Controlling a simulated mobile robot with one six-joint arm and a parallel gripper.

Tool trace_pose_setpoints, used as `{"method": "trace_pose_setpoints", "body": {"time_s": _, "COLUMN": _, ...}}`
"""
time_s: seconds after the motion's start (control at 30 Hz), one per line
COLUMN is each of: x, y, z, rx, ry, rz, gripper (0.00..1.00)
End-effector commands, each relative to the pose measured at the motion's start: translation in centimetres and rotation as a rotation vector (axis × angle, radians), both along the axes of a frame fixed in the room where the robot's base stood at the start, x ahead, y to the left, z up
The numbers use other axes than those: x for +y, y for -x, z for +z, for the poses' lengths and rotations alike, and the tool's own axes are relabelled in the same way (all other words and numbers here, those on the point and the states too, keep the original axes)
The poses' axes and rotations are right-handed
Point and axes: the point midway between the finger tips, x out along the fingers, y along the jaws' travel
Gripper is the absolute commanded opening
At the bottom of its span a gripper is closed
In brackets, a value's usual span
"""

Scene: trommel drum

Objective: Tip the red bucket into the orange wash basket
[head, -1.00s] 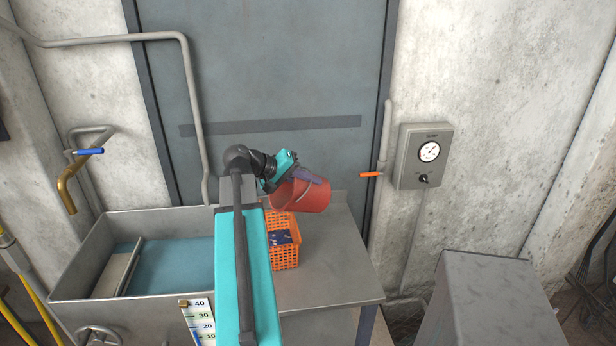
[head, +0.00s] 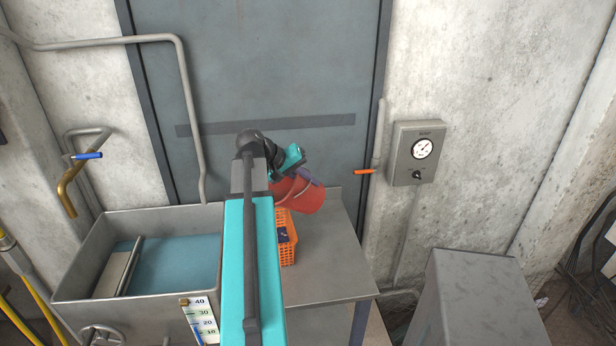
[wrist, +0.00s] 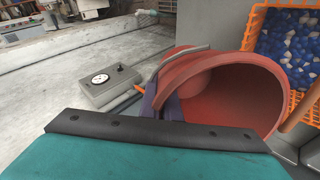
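The red bucket (head: 304,198) hangs tilted above the table, a little above and to the right of the orange wash basket (head: 287,252). My gripper (head: 307,176) is shut on the bucket's rim; its purple fingers (wrist: 163,103) show against the rim in the wrist view. The bucket's mouth (wrist: 225,92) is turned toward the wrist camera, and no contents show in the visible inside. The basket (wrist: 256,22) holds blue and white pieces. In the head view my arm hides the basket's left part.
A grey metal table (head: 335,250) is bare right of the basket. A water-filled metal tank (head: 75,262) adjoins it on the left. A gauge box (head: 418,150) and an orange-handled lever (head: 364,171) are on the right wall. A grey cabinet (head: 480,290) stands front right.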

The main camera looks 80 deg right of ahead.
Motion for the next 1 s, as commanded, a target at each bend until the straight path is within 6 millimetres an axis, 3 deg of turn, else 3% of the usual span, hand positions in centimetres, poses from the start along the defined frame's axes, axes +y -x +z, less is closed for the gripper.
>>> {"method": "trace_pose_setpoints", "body": {"time_s": 1.0, "x": -0.52, "y": 0.59, "z": 0.5, "rx": -0.195, "ry": -0.154, "rz": -0.002, "gripper": 0.0}}
